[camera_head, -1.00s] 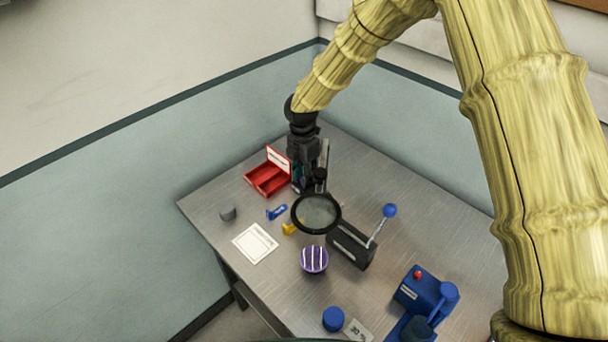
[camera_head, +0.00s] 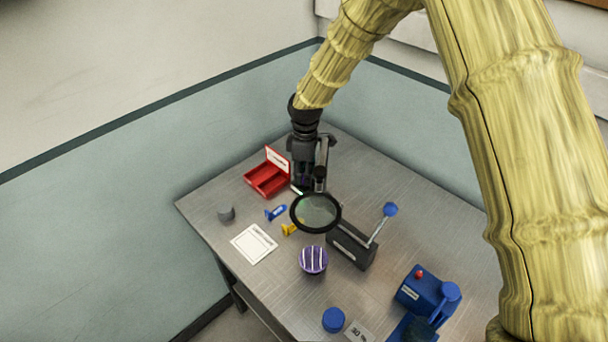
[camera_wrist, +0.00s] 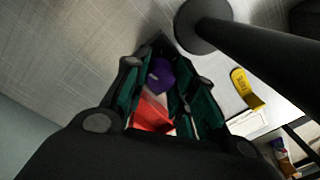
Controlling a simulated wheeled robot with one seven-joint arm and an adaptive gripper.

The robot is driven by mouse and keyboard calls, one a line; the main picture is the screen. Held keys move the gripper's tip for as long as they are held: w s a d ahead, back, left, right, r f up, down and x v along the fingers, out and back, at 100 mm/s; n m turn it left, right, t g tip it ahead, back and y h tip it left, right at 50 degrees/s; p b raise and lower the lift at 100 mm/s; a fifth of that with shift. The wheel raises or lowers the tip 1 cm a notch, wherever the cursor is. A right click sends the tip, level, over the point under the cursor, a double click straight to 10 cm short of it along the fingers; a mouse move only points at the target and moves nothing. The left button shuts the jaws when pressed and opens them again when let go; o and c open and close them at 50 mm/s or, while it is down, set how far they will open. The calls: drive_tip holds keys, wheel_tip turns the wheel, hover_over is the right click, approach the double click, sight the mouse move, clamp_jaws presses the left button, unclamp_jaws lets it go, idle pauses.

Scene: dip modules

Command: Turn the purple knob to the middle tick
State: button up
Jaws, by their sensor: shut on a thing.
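My gripper (camera_head: 307,187) points down at the back of the table, behind the magnifier. In the wrist view its green-padded fingers (camera_wrist: 165,95) are closed around a purple knob (camera_wrist: 161,74) with a pale mark on it. A red and whitish part shows between the fingers below the knob; I cannot tell what it belongs to. In the head view the knob is hidden by my gripper and the magnifier. The ticks cannot be made out in either view.
A black-rimmed magnifier (camera_head: 316,212) stands close in front of my gripper. A red tray (camera_head: 267,182) is to its left. A black lever box (camera_head: 351,247), a purple striped round object (camera_head: 313,260) and a white card (camera_head: 253,244) lie nearer the front.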

drive_tip(key=shift+m, duration=1.8)
drive_tip(key=o, duration=0.8)
drive_tip(key=shift+c, duration=0.2)
drive_tip(key=shift+r, duration=0.15)
wheel_tip(320, 180, up, 12)
drive_tip(key=shift+w+d, duration=0.15)
drive_tip(key=shift+w, duration=0.2)
